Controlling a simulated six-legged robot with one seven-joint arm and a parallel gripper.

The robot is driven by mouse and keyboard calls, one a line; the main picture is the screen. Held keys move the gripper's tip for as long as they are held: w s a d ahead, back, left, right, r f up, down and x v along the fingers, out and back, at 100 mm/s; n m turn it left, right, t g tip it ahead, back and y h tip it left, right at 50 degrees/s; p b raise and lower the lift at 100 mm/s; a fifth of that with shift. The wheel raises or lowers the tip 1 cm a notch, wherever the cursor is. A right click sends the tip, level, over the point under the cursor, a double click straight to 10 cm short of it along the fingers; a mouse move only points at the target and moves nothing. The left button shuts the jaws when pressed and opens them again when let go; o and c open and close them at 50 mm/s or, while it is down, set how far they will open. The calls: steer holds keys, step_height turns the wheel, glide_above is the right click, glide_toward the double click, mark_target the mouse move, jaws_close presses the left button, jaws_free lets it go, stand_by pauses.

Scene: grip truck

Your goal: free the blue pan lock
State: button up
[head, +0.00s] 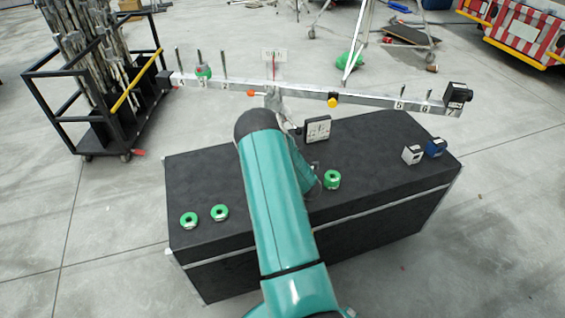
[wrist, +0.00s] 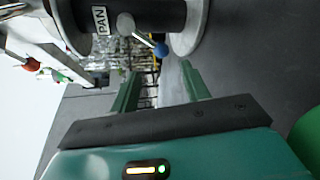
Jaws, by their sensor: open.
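The blue pan lock is a short metal lever with a blue ball knob (wrist: 161,49). In the wrist view it sticks out from a dark cylindrical head (wrist: 150,15) beside a white PAN label (wrist: 101,20). My gripper (wrist: 158,78) is open, its two green fingers pointing toward the lever. The blue knob appears just beyond the fingertips, between them in the picture, and nothing is held. I cannot tell the exact gap. In the head view my teal arm hides the gripper, the lock and most of the head.
A long white numbered beam (head: 300,93) with pegs crosses above the black box (head: 215,165). Green rings (head: 332,179), a square gauge (head: 317,129) and small white (head: 412,154) and blue (head: 435,148) blocks are on the box. A black rack (head: 95,90) stands at left.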

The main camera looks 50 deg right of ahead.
steer(key=shift+s+a+r, duration=0.15)
steer(key=shift+s+a, duration=0.1)
steer(key=shift+s, duration=0.4)
steer(key=c, duration=0.4)
steer(key=shift+a+m, duration=0.2)
steer(key=shift+m, duration=0.2)
steer(key=c, duration=0.3)
steer(key=shift+w+a+r+m+h, duration=0.1)
steer(key=shift+a+m+h, duration=0.3)
steer(key=shift+m, duration=0.3)
jaws_close()
steer(key=a+r+m+h, duration=0.25)
steer(key=a+m, duration=0.25)
steer(key=m, duration=0.4)
steer(key=shift+m+h, duration=0.35)
steer(key=shift+m, duration=0.55)
steer(key=shift+w+d+f, duration=0.45)
steer(key=shift+w+d, duration=0.9)
steer(key=shift+w, duration=0.1)
steer(key=shift+w+d+f, duration=0.45)
steer(key=shift+w+d, duration=0.9)
steer(key=shift+w, duration=0.05)
steer(key=shift+w+d+f, duration=0.45)
steer(key=shift+w+d, duration=0.9)
steer(key=shift+w, duration=0.1)
